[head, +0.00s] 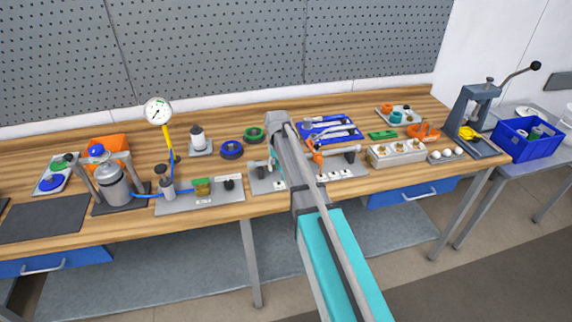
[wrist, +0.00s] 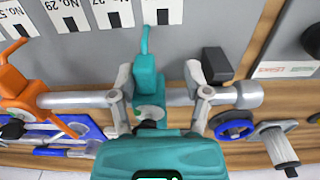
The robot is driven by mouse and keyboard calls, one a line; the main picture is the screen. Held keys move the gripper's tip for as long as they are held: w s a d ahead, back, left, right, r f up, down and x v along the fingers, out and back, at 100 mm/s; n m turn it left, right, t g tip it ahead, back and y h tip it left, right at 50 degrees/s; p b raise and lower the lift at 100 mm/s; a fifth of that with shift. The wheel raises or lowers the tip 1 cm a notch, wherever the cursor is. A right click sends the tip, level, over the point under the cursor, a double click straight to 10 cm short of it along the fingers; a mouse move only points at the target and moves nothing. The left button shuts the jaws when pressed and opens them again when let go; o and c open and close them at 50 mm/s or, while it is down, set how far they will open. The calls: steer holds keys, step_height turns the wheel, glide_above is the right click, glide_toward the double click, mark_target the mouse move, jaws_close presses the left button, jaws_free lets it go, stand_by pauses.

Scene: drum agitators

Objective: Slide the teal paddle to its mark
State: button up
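The teal paddle (wrist: 148,80) hangs on a grey horizontal shaft (wrist: 80,100) in the wrist view, its thin arm pointing toward the labelled plate. In the head view only a sliver of the teal paddle (head: 275,168) shows beside my arm. My gripper (wrist: 158,72) is open, with one finger on each side of the paddle. The left finger is close to the paddle; a gap shows on the right. Contact is unclear. White number labels (wrist: 68,15), including No.29 and No.27, line the plate; one label (wrist: 162,10) lies beyond the paddle's tip. Which is its mark I cannot tell.
An orange paddle (wrist: 15,82) sits on the same shaft to the left. A black block (wrist: 216,64) stands on the plate at right. A blue ring (wrist: 234,125) and a grey cylindrical part (wrist: 275,142) lie nearby. A blue tool tray (head: 330,130) is behind the shaft.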

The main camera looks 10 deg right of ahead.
steer(key=shift+r+p, duration=7)
steer(key=s+f+b, duration=0.5)
steer(key=s, duration=0.7)
steer(key=s+f+b, duration=0.4)
steer(key=s, duration=0.9)
steer(key=shift+s+a+f+b, duration=0.25)
steer(key=shift+a+f+b, duration=0.05)
steer(key=shift+f+b, duration=0.05)
